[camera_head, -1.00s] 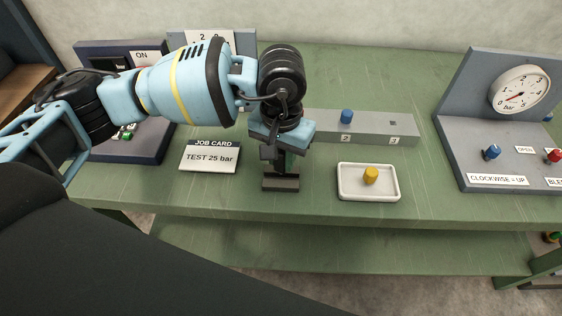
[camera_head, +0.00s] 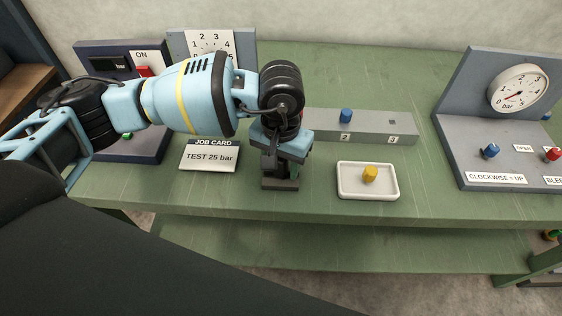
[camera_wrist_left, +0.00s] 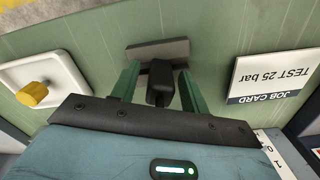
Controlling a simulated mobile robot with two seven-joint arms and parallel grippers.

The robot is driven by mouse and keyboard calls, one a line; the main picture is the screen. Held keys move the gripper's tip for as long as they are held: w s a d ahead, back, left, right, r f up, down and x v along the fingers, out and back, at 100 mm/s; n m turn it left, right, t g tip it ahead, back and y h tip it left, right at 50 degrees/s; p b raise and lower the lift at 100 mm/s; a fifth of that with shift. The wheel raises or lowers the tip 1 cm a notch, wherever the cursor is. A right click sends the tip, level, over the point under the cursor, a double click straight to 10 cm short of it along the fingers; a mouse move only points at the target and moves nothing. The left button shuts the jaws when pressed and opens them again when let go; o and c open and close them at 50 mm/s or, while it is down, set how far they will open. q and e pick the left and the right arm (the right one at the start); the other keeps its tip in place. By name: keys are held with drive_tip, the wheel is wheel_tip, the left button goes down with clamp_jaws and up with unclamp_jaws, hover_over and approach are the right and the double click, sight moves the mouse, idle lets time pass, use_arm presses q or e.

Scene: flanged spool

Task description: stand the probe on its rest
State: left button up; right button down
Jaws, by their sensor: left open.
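The probe (camera_wrist_left: 160,80) appears as a small black block-like body in the left wrist view, between the two green fingers of my left gripper (camera_wrist_left: 158,88). The fingers stand apart, one on each side, with gaps to it. Its rest (camera_wrist_left: 157,50) shows as a grey plate just beyond it. In the head view the rest (camera_head: 280,184) is a dark block on the bench, and my left gripper (camera_head: 281,165) is right over it, pointing down. The gripper hides most of the probe there. I cannot tell exactly how the probe meets the rest. My right gripper is out of view.
A white tray (camera_head: 360,194) with a yellow plug (camera_head: 370,174) lies right of the rest. A job card (camera_head: 209,157) stands to the left. Behind is a grey block (camera_head: 375,127) with a blue plug (camera_head: 346,115). A gauge panel (camera_head: 465,90) stands at right.

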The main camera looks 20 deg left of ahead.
use_arm(q)
drive_tip(key=shift+r, duration=0.25)
wheel_tip(320, 180, up, 12)
drive_tip(key=shift+f, duration=0.1)
idle(1.5)
